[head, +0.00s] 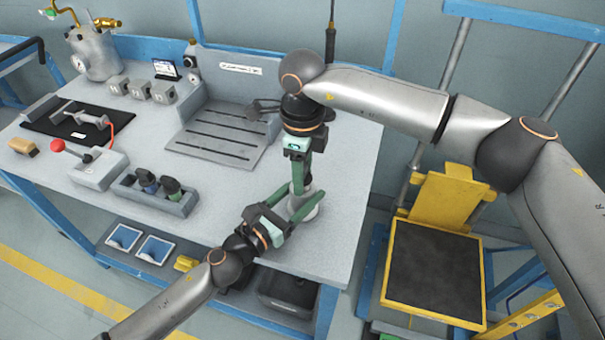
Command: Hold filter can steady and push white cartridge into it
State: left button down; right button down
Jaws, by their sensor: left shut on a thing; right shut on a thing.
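A pale, round can-like body (304,212), which I take to be the filter can, stands at the front right of the bench. My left gripper (295,207) is shut on it from the front left, with its fingers around its sides. My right gripper (299,188) points down from above, shut on a small pale piece, probably the white cartridge (314,188). The cartridge is directly over or partly in the can. The fingers hide most of both, so I cannot tell how deep it sits.
The grey bench (345,185) is clear right of the can. A slotted plate (215,138) lies behind, and a dark holder with bottles (155,193) is to the left. A red-knobbed lever device (97,165) stands farther left. A yellow cart (435,265) is at right.

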jog(key=shift+c, duration=1.5)
grip_release()
notch_tip(320, 180, up, 12)
